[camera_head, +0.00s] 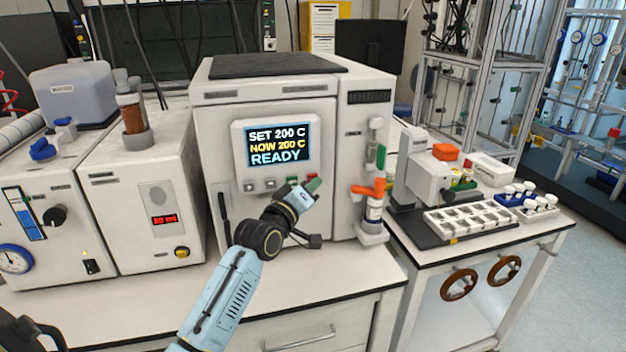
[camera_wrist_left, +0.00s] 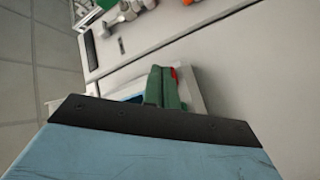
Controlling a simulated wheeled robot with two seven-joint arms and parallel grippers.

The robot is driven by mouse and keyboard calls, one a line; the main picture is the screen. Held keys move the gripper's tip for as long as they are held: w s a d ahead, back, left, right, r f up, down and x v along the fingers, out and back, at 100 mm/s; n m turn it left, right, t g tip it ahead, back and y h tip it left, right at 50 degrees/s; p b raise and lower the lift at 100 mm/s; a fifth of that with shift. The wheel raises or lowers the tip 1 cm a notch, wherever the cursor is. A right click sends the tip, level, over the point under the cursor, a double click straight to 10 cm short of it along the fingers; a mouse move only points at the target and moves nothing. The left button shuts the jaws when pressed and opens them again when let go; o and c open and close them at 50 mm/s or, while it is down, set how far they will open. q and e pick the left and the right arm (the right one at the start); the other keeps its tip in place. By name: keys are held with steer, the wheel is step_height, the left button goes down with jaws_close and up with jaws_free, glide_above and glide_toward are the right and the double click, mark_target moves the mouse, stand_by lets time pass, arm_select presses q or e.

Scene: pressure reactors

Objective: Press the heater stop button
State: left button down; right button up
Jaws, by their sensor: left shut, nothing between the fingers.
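The heater unit (camera_head: 215,130) is a white cabinet whose screen (camera_head: 278,144) reads SET 200 C, NOW 200 C, READY. Below the screen are small grey buttons (camera_head: 250,187) and a red button (camera_head: 311,177), partly hidden by my left gripper. My left gripper (camera_head: 314,185) has its green fingers shut and empty, in front of the panel's lower right corner. In the left wrist view the shut fingers (camera_wrist_left: 164,87) cover most of the panel, and a bit of the red button (camera_wrist_left: 174,73) shows beside their tips. I cannot tell whether they touch it. My right gripper is not in view.
An orange-handled valve (camera_head: 370,190) stands right of the panel. A white unit with a red display (camera_head: 150,200) stands to the left. A side bench at right holds a white rack (camera_head: 470,222) and small vials (camera_head: 540,203). The bench front is clear.

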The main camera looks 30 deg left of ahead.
arm_select(q)
steer(key=shift+w+a, duration=0.2)
stand_by(0.3)
stand_by(0.3)
steer(key=shift+s+d+p, duration=0.55)
steer(key=shift+d+p, duration=0.05)
steer(key=shift+p, duration=0.15)
steer(key=shift+s+d+p, duration=1.6)
steer(key=shift+d+p, duration=0.1)
steer(key=shift+d, duration=0.2)
